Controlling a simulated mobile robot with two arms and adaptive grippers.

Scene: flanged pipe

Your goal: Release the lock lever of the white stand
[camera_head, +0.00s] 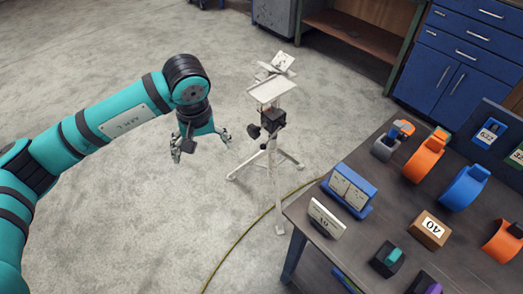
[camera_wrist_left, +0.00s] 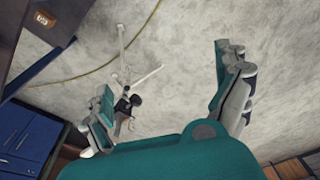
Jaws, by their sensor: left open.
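The white stand (camera_head: 271,164) stands upright on the floor on tripod legs, with a flat white plate on top and a black clamp block below it. A dark knob or lever (camera_head: 254,131) sticks out on the left of the block; I cannot tell whether it is locked. My left gripper (camera_head: 203,148) is open and empty, to the left of the stand and apart from it in the head view. In the left wrist view the stand (camera_wrist_left: 123,60) shows beyond one finger of my open gripper (camera_wrist_left: 170,100), which partly hides its upper part. My right gripper is not in view.
A dark table (camera_head: 345,245) at the right holds orange and blue clamps, blocks and a label board. Blue cabinets (camera_head: 465,65) and a wooden bench stand at the back. A yellow cable (camera_head: 240,245) crosses the floor. The floor between gripper and stand is clear.

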